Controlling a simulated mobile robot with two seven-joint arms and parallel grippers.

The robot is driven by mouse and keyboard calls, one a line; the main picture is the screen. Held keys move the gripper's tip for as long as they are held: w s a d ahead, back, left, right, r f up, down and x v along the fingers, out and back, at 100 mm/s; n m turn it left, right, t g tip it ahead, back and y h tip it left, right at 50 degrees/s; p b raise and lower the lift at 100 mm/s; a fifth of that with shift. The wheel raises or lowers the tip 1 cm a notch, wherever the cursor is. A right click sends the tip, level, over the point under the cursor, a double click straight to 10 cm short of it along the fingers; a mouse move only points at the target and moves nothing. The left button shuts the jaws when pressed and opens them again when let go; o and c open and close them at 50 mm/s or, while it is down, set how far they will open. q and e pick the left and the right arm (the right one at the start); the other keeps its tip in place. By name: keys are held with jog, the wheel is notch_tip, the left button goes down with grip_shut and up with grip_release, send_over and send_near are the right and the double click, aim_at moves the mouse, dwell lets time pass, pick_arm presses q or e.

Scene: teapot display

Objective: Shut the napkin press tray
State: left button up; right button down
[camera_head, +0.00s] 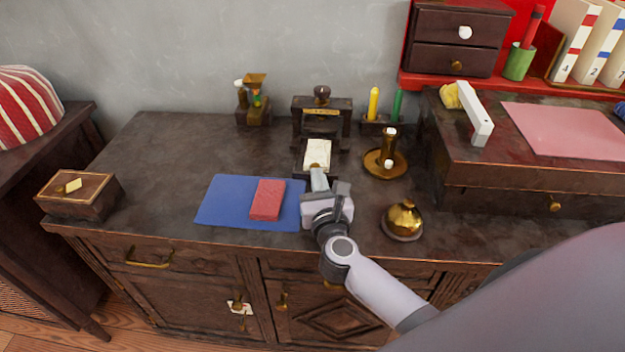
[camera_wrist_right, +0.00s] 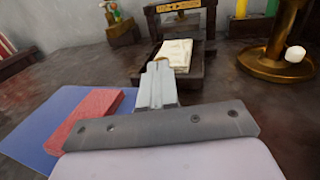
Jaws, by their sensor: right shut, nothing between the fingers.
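The napkin press (camera_head: 322,118) is a dark wooden stand with a round knob on top, at the back middle of the cabinet top. Its tray (camera_head: 301,163) sticks out toward the front, with a cream napkin (camera_head: 318,153) lying on it. In the right wrist view, the tray (camera_wrist_right: 196,70) and napkin (camera_wrist_right: 174,53) are straight ahead of the fingers. My right gripper (camera_head: 318,174) is shut and empty, its fingertips at the tray's front edge by a small brass knob. I cannot tell whether they touch it. My left gripper is not in view.
A blue mat (camera_head: 223,200) with a red folded cloth (camera_head: 267,200) lies left of my right gripper. A brass bell (camera_head: 404,219) stands to its right, a brass candlestick (camera_head: 386,160) behind that. A small wooden box (camera_head: 80,194) sits at far left.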

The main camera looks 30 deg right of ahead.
aim_at(324, 150)
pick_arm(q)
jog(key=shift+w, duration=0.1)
pick_arm(e)
jog(key=shift+w+d, duration=0.1)
jog(key=w+d, duration=0.2)
jog(key=w, duration=0.1)
jog(key=w+d+b, duration=0.1)
jog(key=w+d, duration=0.1)
jog(key=w, duration=0.1)
jog(key=w+d+b, duration=0.1)
jog(key=w+d, duration=0.1)
jog(key=w, duration=0.2)
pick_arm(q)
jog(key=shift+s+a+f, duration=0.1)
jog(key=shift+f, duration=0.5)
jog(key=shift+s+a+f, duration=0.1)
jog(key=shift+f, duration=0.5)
pick_arm(e)
jog(key=shift+w+d+r, duration=0.15)
jog(key=shift+d+r, duration=0.1)
jog(key=shift+r, duration=0.05)
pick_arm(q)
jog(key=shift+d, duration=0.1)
